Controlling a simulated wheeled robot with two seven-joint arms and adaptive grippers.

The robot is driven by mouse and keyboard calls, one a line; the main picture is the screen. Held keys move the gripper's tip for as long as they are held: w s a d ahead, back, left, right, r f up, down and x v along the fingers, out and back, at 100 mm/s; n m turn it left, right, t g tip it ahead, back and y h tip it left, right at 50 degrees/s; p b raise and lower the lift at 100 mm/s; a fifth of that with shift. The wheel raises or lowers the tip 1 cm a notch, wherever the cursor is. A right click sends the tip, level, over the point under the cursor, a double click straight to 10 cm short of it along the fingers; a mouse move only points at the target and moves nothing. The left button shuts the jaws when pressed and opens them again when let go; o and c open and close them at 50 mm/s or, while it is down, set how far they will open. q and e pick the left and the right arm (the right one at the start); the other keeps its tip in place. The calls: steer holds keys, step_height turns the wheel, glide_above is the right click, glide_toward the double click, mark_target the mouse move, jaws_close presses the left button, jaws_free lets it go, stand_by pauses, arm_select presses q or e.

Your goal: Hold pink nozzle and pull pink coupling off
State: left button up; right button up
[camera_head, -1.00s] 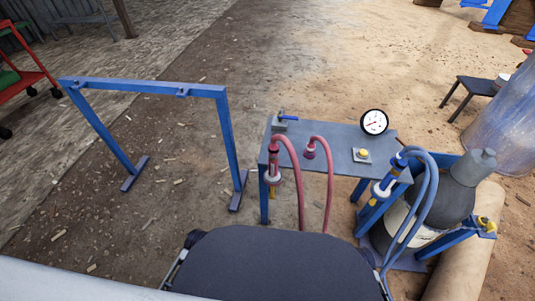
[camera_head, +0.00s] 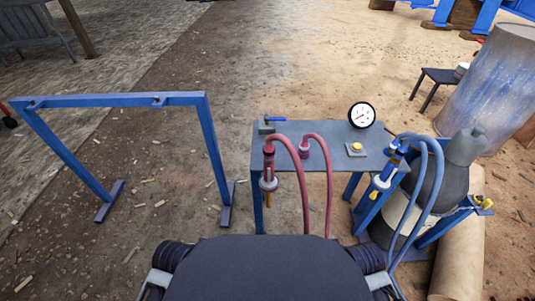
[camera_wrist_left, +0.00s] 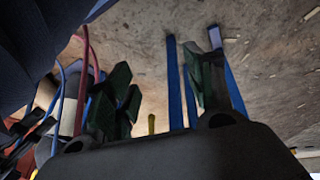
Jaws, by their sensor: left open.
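A pink hose (camera_head: 301,190) arches to a pink coupling (camera_head: 268,152) above a pale collar and yellow-tipped nozzle (camera_head: 268,183) at the left front edge of the grey table (camera_head: 325,140). A second pink hose (camera_head: 327,180) runs to a pink fitting (camera_head: 304,151) on the tabletop. I cannot tell exactly where coupling and nozzle join. My left gripper (camera_wrist_left: 165,85) shows only in its wrist view, fingers wide apart with nothing between them. A pink hose (camera_wrist_left: 92,52) passes left of the fingers there.
A round gauge (camera_head: 362,115), a yellow button (camera_head: 356,148) and a blue-handled valve (camera_head: 270,121) are on the table. Blue hoses (camera_head: 432,190) and a grey cylinder (camera_head: 460,165) stand right. A blue frame (camera_head: 110,99) stands left, with open ground before the table.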

arm_select(q)
steer(key=shift+o, duration=1.1)
steer(key=shift+w, duration=0.1)
steer(key=w+a+r+t, duration=0.15)
steer(key=w+r, duration=0.25)
steer(key=w, duration=0.4)
steer(key=w+a+r+t, duration=0.1)
steer(key=w+r+t, duration=0.15)
steer(key=w, duration=0.55)
steer(key=w+f+n+g+h, duration=0.2)
steer(key=w, duration=0.3)
steer(key=s+d+f+n+g+h, duration=0.1)
steer(key=d+n+h, duration=0.3)
steer(key=n, duration=0.7)
steer(key=s+d+f+n+g+h, duration=0.1)
steer(key=d+f+n+h, duration=0.3)
steer(key=n, duration=0.7)
steer(key=shift+s+f+h+b, duration=0.2)
steer(key=shift+h+b, duration=0.2)
steer(key=shift+h, duration=0.4)
arm_select(e)
steer(key=shift+a+f, duration=0.25)
steer(key=shift+f, duration=0.65)
